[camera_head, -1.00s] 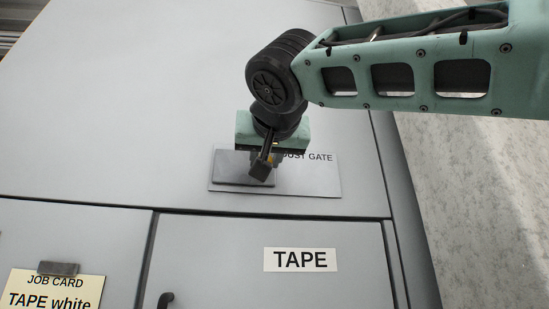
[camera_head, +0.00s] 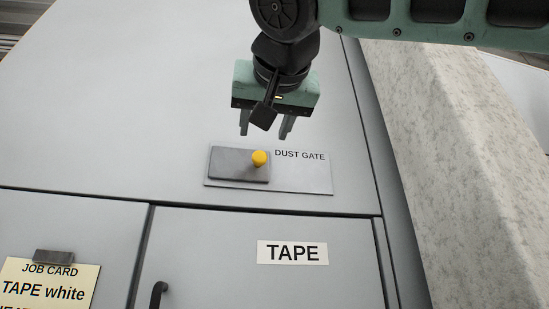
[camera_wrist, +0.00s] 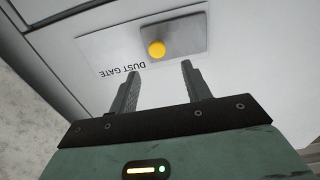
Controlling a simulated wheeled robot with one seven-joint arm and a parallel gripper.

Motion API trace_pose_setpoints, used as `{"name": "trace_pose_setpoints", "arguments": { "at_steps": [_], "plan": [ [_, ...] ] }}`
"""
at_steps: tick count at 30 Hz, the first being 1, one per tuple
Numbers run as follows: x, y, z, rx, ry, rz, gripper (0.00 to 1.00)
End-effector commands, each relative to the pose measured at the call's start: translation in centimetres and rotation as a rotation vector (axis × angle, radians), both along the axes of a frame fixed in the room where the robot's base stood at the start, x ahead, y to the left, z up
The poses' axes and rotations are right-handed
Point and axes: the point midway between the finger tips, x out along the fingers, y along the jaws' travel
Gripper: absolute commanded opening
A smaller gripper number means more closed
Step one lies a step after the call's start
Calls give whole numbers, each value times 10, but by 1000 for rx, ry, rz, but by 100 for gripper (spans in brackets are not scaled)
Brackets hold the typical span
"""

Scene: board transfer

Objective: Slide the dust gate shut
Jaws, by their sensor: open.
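The dust gate is a dark grey sliding plate (camera_head: 230,164) with a yellow knob (camera_head: 259,158) near its right end. It lies on the left part of a lighter grey backing plate (camera_head: 305,180) lettered DUST GATE, on the cabinet front. In the wrist view the yellow knob (camera_wrist: 157,49) stands just beyond the fingertips, with the dark plate (camera_wrist: 185,37) around it. My gripper (camera_head: 264,136) is open and empty, above the knob in the head view and apart from it. Its two fingers also show in the wrist view (camera_wrist: 160,68).
Below the gate is a cabinet door labelled TAPE (camera_head: 292,252) with a dark handle (camera_head: 158,296). A job card (camera_head: 45,285) hangs under a dark clip at the lower left. A pale speckled surface (camera_head: 420,150) is at the right. The panel around the gate is clear.

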Motion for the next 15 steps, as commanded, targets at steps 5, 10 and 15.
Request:
{"name": "trace_pose_setpoints", "arguments": {
  "at_steps": [5, 10, 15],
  "plan": [
    [-41, -11, -2, 2, 0, 5, 48],
    [-67, -19, -1, 1, 0, 3, 48],
    [-81, -23, 0, 1, -1, 3, 48]
  ]
}}
